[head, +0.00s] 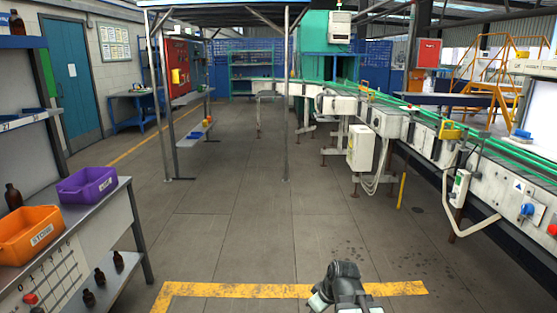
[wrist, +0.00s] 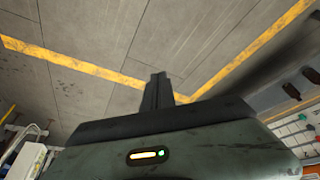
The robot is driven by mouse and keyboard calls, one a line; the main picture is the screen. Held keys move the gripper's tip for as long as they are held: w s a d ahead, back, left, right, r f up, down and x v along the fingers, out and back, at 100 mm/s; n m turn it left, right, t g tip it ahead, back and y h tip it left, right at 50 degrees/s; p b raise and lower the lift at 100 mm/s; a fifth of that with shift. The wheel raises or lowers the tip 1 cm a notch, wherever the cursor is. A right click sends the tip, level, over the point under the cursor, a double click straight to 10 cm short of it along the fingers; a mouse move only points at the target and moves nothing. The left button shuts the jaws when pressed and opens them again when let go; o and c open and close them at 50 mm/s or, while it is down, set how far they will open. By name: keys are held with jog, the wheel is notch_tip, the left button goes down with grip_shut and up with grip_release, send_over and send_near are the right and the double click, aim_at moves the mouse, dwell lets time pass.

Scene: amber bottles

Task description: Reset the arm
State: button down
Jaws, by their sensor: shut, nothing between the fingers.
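My arm shows at the bottom middle of the head view, folded low over the floor by the yellow line. In the wrist view my gripper (wrist: 158,92) is shut, its two dark fingers together with nothing between them. Beyond the fingers lie only grey floor and yellow floor lines. The fingertips cannot be made out in the head view.
At left, a grey bench (head: 118,212) bears an orange bin (head: 28,236) and a purple bin (head: 86,186). Amber bottles (head: 118,260) stand on its lower shelf. A conveyor (head: 470,150) runs along the right. The floor (head: 250,240) between is clear.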

jog(key=s+d+f+m+g+h, duration=0.1)
jog(key=s+d+m+g+h, duration=0.15)
jog(key=s+d+m, duration=0.4)
notch_tip(320, 180, up, 16)
jog(key=s+a+m+p, duration=0.1)
jog(key=p, duration=1.5)
jog(key=shift+a+m+g, duration=0.15)
jog(key=shift+m+g, duration=0.2)
jog(key=shift+g, duration=0.1)
